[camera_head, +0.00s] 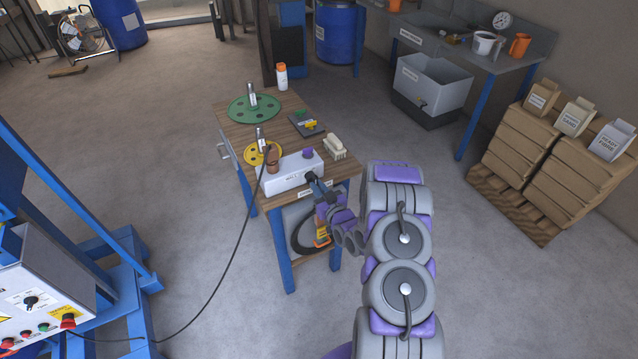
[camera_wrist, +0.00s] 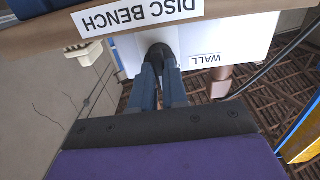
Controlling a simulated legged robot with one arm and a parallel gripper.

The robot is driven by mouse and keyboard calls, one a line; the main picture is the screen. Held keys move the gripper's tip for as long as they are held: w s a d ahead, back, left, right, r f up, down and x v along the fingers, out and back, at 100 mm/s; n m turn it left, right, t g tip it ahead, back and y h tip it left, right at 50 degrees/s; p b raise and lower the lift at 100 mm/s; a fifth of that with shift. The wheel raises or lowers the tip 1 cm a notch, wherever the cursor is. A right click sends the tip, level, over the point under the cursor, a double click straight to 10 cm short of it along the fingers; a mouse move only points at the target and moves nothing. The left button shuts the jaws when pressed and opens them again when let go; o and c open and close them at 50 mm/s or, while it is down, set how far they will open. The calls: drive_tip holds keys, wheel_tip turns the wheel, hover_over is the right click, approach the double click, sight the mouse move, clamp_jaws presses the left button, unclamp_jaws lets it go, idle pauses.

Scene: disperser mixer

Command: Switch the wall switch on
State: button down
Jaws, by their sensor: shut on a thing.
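The wall switch is a long white box (camera_head: 290,178) on the near end of the wooden bench. It has a purple part (camera_head: 308,153) on top and a brown plug (camera_head: 272,160) with a black cable at its left. In the wrist view the white box (camera_wrist: 240,40) reads "WALL" upside down. A small dark knob (camera_wrist: 160,50) is on its face. My gripper (camera_head: 315,181) reaches the box's near right side. In the wrist view my gripper's fingers (camera_wrist: 162,68) are close together, shut on the dark knob. The knob's exact position is mostly hidden by the fingertips.
The wooden bench (camera_head: 235,133) carries a green disc (camera_head: 253,109), a yellow disc (camera_head: 258,154), a white-orange bottle (camera_head: 282,77) and a pale brush-like block (camera_head: 335,147). A blue-framed machine with a control panel (camera_head: 40,300) stands left. Floor between is clear.

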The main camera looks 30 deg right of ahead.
drive_tip(key=m, duration=0.1)
drive_tip(key=m+p, duration=0.1)
drive_tip(key=m, duration=0.1)
drive_tip(key=m+p, duration=0.1)
drive_tip(key=shift+w+r+m, duration=0.1)
drive_tip(key=shift+r+m, duration=0.15)
drive_tip(key=shift+m, duration=0.05)
drive_tip(key=shift+f+m+p, duration=0.1)
drive_tip(key=shift+m+p, duration=0.6)
drive_tip(key=shift+m, duration=1.5)
drive_tip(key=shift+d, duration=0.1)
drive_tip(key=c, duration=1.1)
unclamp_jaws()
drive_tip(key=shift+d+f, duration=0.1)
drive_tip(key=shift+f, duration=0.05)
drive_tip(key=shift+c, duration=0.2)
drive_tip(key=s+p, duration=0.1)
drive_tip(key=s, duration=1.6)
drive_tip(key=shift+s+d, duration=0.25)
drive_tip(key=shift+d, duration=0.05)
